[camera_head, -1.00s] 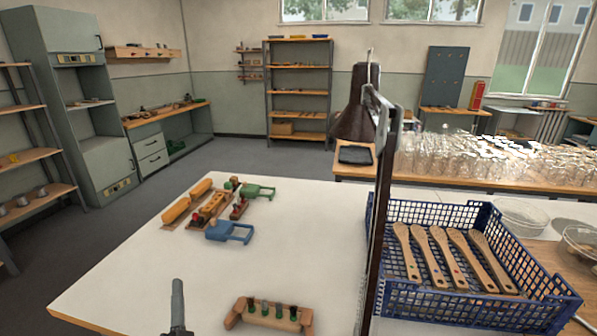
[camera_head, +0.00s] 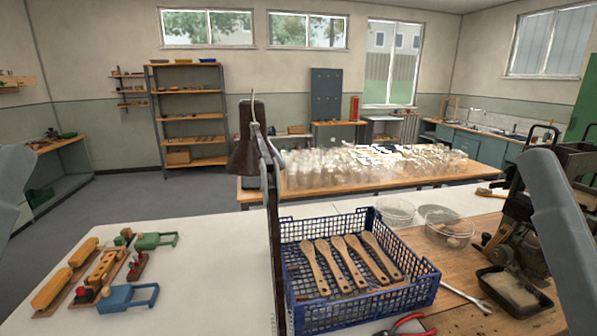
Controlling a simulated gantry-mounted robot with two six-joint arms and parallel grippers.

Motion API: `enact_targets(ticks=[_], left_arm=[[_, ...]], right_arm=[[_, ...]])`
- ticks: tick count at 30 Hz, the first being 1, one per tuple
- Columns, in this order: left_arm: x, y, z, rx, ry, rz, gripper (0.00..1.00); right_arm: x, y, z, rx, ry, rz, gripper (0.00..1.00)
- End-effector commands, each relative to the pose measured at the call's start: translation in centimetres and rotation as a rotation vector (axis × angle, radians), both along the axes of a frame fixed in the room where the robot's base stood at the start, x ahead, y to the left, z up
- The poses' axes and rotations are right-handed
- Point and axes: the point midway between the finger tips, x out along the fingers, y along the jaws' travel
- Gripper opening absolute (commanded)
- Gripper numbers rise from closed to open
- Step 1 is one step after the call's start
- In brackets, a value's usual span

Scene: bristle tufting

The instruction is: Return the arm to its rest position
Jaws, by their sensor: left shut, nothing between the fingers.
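A grey link of my left arm (camera_head: 12,190) shows at the left edge of the head view, cut off by the frame. A grey link of my right arm (camera_head: 563,240) rises at the right edge. No fingers of either gripper show. Neither visible arm part holds anything. The blue crate (camera_head: 430,285) with several wooden brush handles (camera_head: 342,265) stands in the lower middle, between the two arm parts and apart from both.
A dark lamp post (camera_head: 273,240) rises left of the crate. Orange, blue and green fixtures (camera_head: 128,298) lie on the white table (camera_head: 210,260) at left. A press machine (camera_head: 515,220), a dark tray (camera_head: 508,293) and red pliers (camera_head: 400,328) are at right. The white tabletop between is clear.

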Motion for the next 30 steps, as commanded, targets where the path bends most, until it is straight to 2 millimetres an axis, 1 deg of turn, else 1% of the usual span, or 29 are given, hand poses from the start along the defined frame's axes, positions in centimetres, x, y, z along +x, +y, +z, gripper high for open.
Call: enact_targets(ticks=[1,5,6,8,9,11,12,14,15,18,21,24,27,30], left_arm=[[0.0,0.0,4.5,-0.001,-0.003,-0.002,0.0],[0.0,0.0,9.5,-0.002,-0.002,-0.004,0.0],[0.0,0.0,11.3,-0.002,-0.001,-0.005,0.0],[0.1,0.0,14.2,-0.002,-0.001,-0.005,0.0],[0.1,0.0,16.2,-0.003,-0.001,-0.006,0.0],[0.1,0.0,19.3,-0.003,-0.001,-0.006,0.0],[0.1,0.0,21.4,-0.003,-0.001,-0.006,0.0],[0.1,0.0,24.4,-0.003,-0.001,-0.006,0.0],[0.1,0.0,26.4,-0.003,-0.001,-0.006,0.0],[0.1,0.0,31.0,-0.003,-0.001,-0.006,0.0],[0.1,0.0,34.3,-0.003,0.0,-0.006,0.0],[0.1,0.0,36.1,-0.003,0.0,-0.006,0.0],[0.1,0.0,36.5,-0.003,0.0,-0.007,0.0],[0.1,0.0,36.3,-0.003,0.0,-0.007,0.0]], right_arm=[[-0.2,0.0,4.6,0.0,-0.008,0.0,0.82],[-0.2,0.0,9.8,0.0,-0.008,0.0,0.82],[-0.2,0.0,11.5,0.0,-0.008,0.0,0.82],[-0.1,0.0,14.4,0.0,-0.007,0.0,0.82],[-0.1,0.0,16.4,0.0,-0.007,0.0,0.82],[-0.1,0.0,19.5,0.0,-0.007,0.0,0.82],[-0.1,0.0,21.6,0.0,-0.007,0.0,0.82],[-0.1,0.0,24.6,0.0,-0.007,0.0,0.82],[-0.1,0.0,26.6,0.0,-0.007,0.0,0.82],[-0.1,0.0,31.2,0.0,-0.007,0.0,0.82],[-0.1,0.0,34.6,0.0,-0.007,0.0,0.82],[-0.1,0.0,36.3,0.0,-0.007,0.0,0.82],[-0.1,0.0,36.7,0.0,-0.007,0.0,0.82],[-0.1,0.0,36.5,0.0,-0.006,0.0,0.82]])
